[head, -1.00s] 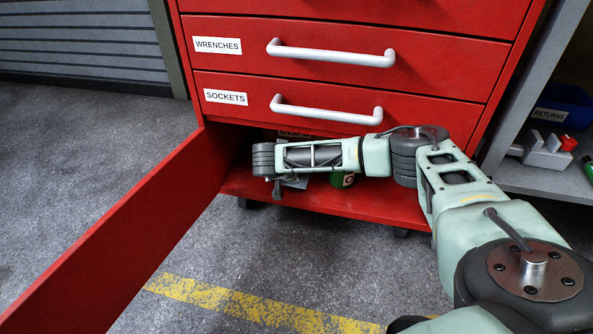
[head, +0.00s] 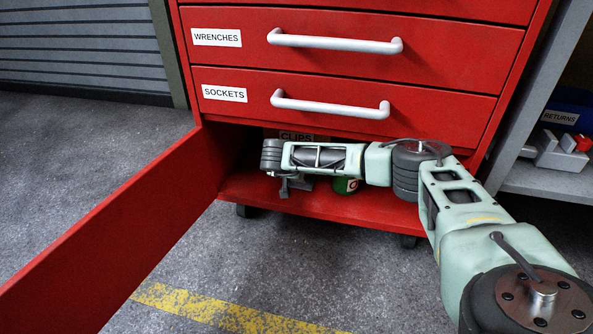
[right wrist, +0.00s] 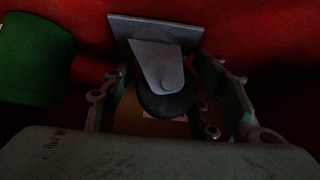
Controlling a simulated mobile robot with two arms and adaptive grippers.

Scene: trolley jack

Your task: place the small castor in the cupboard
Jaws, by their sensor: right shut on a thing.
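The small castor (right wrist: 162,75) has a grey metal plate and bracket and a dark wheel; it shows in the right wrist view between the fingers of my right gripper (right wrist: 165,108), which is shut on it. The plate points away from my wrist. In the head view my right gripper (head: 284,187) is inside the low opening of the red cupboard (head: 330,203), just above its floor, and my forearm hides most of it. I cannot tell whether the castor touches the cupboard floor. My left gripper is not in view.
A green can (head: 346,185) stands in the cupboard right of my gripper; it also shows in the right wrist view (right wrist: 35,60). A box marked CLIPS (head: 297,135) is behind my arm. The red door (head: 110,235) stands open at the left. Drawers with handles (head: 335,42) are above.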

